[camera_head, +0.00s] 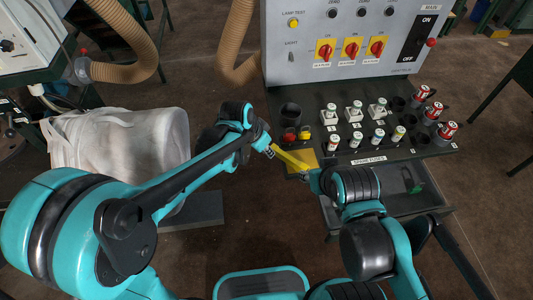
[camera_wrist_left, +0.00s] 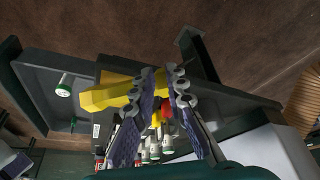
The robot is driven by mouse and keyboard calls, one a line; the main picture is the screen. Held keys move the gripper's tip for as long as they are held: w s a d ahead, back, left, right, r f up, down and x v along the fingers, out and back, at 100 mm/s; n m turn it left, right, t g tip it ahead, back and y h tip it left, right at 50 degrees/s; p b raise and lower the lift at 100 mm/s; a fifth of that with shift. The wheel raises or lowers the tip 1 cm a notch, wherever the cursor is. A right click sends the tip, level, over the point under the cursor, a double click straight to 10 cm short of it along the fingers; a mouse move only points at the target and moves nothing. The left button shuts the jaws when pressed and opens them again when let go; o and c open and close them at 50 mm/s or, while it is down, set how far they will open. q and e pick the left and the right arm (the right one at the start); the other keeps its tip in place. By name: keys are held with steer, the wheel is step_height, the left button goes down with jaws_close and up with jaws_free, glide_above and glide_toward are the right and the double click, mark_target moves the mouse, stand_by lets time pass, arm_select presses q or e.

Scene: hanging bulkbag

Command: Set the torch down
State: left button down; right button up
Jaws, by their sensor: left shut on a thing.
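The torch (camera_head: 291,158) is a yellow, elongated thing beside the front left part of the dark shelf. My left gripper (camera_head: 266,146) is shut on it. In the left wrist view, the torch (camera_wrist_left: 108,96) sticks out to the left from between the fingers of my left gripper (camera_wrist_left: 163,92). A yellow pad (camera_head: 303,163) lies on the shelf, partly behind the torch; I cannot tell whether they touch. My right gripper (camera_head: 313,180) is close to the torch's right end, mostly hidden by its own wrist, and I cannot tell its jaw state.
The shelf (camera_head: 430,150) carries several fuses in sockets, a dark cup (camera_head: 291,114) and red and yellow caps. An open drawer (camera_head: 405,203) juts out below. A switch panel (camera_head: 300,60) stands behind. A white bulk bag (camera_head: 120,145) is at left.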

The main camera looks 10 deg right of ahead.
arm_select(q)
steer(key=shift+f, duration=0.4)
steer(key=c, duration=1.5)
jaws_free()
steer(key=shift+f, duration=0.1)
steer(key=shift+c, duration=0.2)
